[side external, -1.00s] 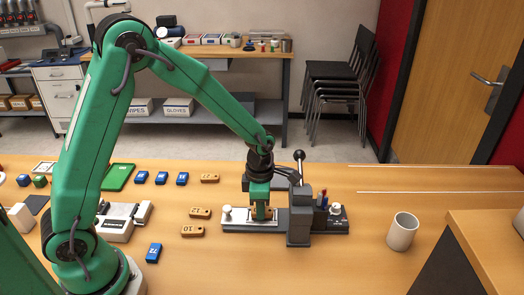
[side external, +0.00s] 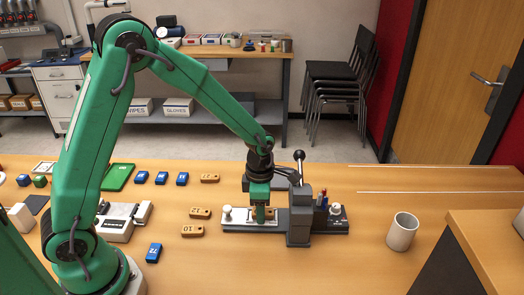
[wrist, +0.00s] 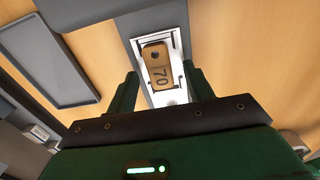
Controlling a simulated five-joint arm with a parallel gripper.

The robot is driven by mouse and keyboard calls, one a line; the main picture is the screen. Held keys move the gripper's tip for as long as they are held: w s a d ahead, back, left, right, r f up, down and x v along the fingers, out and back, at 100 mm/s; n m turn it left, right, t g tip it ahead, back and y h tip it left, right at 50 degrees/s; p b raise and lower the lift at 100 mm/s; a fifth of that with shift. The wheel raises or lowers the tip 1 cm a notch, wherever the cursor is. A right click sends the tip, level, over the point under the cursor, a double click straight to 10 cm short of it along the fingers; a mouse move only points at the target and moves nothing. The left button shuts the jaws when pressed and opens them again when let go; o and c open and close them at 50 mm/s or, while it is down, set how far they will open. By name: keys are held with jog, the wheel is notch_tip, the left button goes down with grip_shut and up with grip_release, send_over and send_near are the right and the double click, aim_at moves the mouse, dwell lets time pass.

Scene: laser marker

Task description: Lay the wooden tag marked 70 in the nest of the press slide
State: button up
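The wooden tag marked 70 (wrist: 157,66) lies on the white nest plate of the press slide (wrist: 166,98), inside the dark corner marks, looking slightly turned against them. In the side view, a little of its brown edge shows around my fingers. My gripper (wrist: 161,80) is open, with one finger to each side of the tag and a visible gap on both sides. In the side view my gripper (side external: 262,214) is low over the press slide (side external: 238,222), left of the grey press body (side external: 299,217). How far the fingertips are above the plate is hard to tell.
The press lever with its black knob (side external: 299,155) stands just right of my wrist. Other wooden tags (side external: 192,230) and blue blocks (side external: 154,253) lie to the left. Front middle of the table is clear.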

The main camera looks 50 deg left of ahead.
jog(key=shift+s+f, duration=0.4)
jog(key=shift+s, duration=0.05)
notch_tip(320, 180, up, 9)
jog(key=shift+w+f, duration=0.2)
jog(key=shift+w, duration=0.15)
dwell(0.4)
jog(key=s+a+r+m+t, duration=0.2)
jog(key=s+r+m, duration=0.5)
jog(key=m, duration=0.6)
jog(key=s+a+r+m+t, duration=0.3)
jog(key=s+r+m, duration=0.4)
jog(key=s+m, duration=0.4)
jog(key=m, duration=0.3)
jog(key=shift+a, duration=0.4)
